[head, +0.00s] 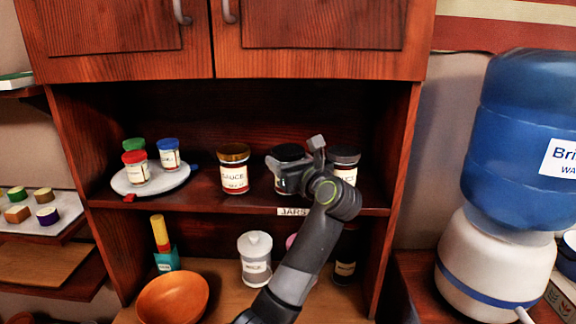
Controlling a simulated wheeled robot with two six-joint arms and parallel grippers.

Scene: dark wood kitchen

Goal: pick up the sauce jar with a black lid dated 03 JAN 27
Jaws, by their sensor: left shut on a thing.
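Three sauce jars stand in a row on the shelf marked "JARS". The left one (233,170) has a brown lid. The middle jar (288,153) has a black lid, and its front is mostly hidden by my gripper. The right jar (345,157) also has a dark lid and is partly covered by my arm. My left gripper (295,160) is shut on the middle jar, with a finger on each side near its lid. The dates on the labels are too small to read. My right gripper is out of view.
A round white tray (172,185) with small red-, green- and blue-lidded jars is at the shelf's left. Cabinet doors (130,25) hang above. Below are an orange bowl (172,298) and a white canister (254,258). A water dispenser (490,265) stands at right.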

